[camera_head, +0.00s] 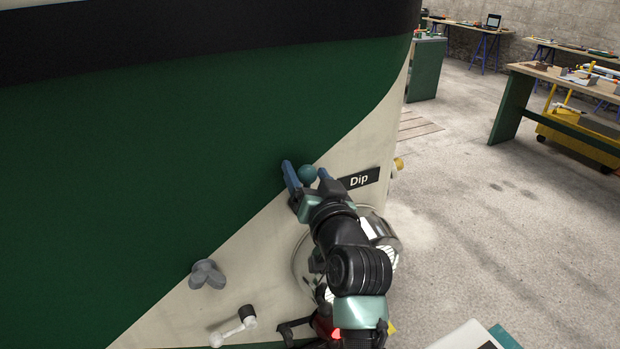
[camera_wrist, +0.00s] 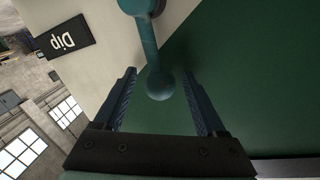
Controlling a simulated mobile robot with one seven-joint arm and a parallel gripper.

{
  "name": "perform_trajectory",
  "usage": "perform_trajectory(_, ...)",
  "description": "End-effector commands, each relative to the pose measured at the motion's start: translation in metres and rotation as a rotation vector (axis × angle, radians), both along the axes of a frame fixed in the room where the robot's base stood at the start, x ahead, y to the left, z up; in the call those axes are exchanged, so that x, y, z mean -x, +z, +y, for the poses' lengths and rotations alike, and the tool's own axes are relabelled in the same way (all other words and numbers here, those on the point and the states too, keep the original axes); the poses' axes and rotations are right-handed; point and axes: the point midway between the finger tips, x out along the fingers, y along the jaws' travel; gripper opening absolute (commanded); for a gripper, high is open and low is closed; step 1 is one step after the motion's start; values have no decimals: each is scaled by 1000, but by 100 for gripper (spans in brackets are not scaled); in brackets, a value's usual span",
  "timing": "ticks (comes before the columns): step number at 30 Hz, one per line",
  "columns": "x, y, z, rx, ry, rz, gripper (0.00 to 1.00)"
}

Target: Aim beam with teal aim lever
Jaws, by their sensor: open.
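The teal aim lever (camera_wrist: 150,50) is a short arm with a round knob at its end, mounted on the green and cream tram front. Its knob (camera_head: 308,174) shows between my fingers in the head view. My gripper (camera_head: 305,172) is open at the panel, just left of the black "Dip" label (camera_head: 359,180). In the wrist view my gripper (camera_wrist: 158,90) has one finger on each side of the knob, with a gap to both. The lever's pivot is at the top of the wrist view; my gripper hides it in the head view. The beam is not clearly seen.
A grey knob (camera_head: 207,274) and a white crank with a black grip (camera_head: 236,326) stick out lower left. A round lamp (camera_head: 380,238) sits behind my arm. A yellow knob (camera_head: 398,164) is at the right edge. Open floor (camera_head: 480,230) and workbenches lie right.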

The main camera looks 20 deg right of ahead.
Motion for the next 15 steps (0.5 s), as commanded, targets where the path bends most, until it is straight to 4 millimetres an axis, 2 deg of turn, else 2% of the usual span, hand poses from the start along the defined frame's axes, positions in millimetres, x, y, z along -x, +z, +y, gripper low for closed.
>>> perform_trajectory(7, 20, -2, 2, -1, -1, -1, 73)
perform_trajectory(15, 68, 1, 9, 0, -3, -1, 73)
